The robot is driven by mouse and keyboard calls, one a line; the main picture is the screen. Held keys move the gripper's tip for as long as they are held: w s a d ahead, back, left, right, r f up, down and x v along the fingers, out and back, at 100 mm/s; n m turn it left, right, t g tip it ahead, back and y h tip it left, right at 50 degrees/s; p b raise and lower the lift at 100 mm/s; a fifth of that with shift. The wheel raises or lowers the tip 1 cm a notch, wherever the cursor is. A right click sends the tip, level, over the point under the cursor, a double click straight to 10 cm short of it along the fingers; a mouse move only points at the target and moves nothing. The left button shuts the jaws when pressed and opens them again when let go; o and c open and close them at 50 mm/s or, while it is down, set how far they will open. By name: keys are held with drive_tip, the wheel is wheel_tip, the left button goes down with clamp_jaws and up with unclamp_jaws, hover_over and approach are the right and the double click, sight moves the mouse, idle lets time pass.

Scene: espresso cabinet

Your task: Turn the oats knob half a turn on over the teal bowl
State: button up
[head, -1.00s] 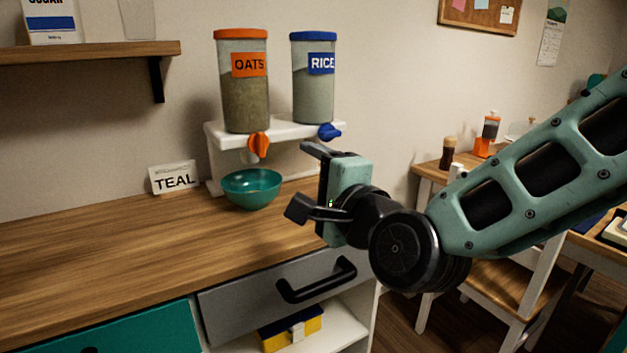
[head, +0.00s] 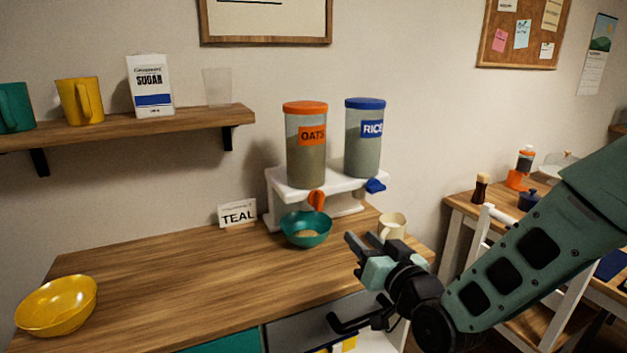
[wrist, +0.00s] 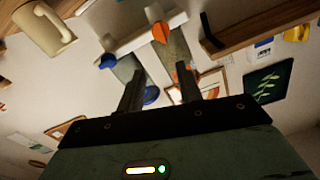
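The orange oats knob (head: 317,200) sits under the orange-lidded oats canister (head: 306,160) and points roughly up and down. It also shows at the top of the wrist view (wrist: 160,33). The teal bowl (head: 293,236) stands on the counter below the knob. My gripper (head: 362,240) is right of the bowl and below the knob, clear of both. Its fingers are apart with nothing between them, as the wrist view also shows (wrist: 160,90).
The rice canister (head: 363,145) with its blue knob (head: 376,186) shares the white stand (head: 277,192). A cream mug (head: 392,226) stands close behind my gripper. A yellow bowl (head: 56,306) stands far left; the counter between is clear.

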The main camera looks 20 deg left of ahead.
drive_tip(key=n, duration=0.2)
drive_tip(key=p, duration=0.5)
approach(321, 201)
drive_tip(key=x, duration=0.8)
drive_tip(key=shift+w+a, duration=0.1)
drive_tip(key=shift+w, duration=0.1)
clamp_jaws()
